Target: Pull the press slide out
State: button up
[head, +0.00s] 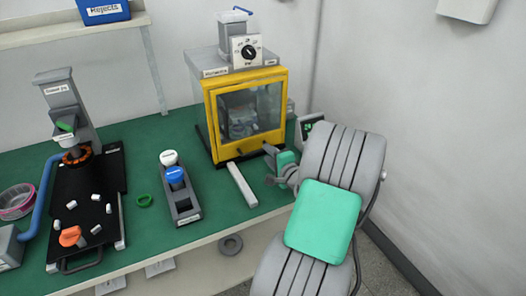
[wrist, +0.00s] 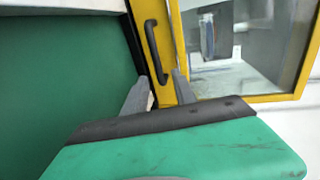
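A press with a yellow-framed, clear-windowed door (head: 249,122) stands at the back right of the green bench. The door looks shut, and the slide cannot be made out clearly behind the window. A dark handle (wrist: 152,52) is on the yellow frame in the wrist view. My gripper (head: 269,166) is at the lower right front of the press. In the wrist view my gripper (wrist: 158,88) has its two grey fingers apart with no object held. The handle lies beyond the fingertips, and I see no contact with it.
A pale bar (head: 241,185) lies on the bench in front of the press. A grey holder (head: 184,208) with white and blue knobs stands left of it. Farther left is a black tray (head: 88,240) with several small parts. A wall closes off the right.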

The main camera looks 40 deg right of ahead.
jog(key=x, duration=0.5)
jog(key=shift+c, duration=0.3)
grip_shut()
dwell(1.0)
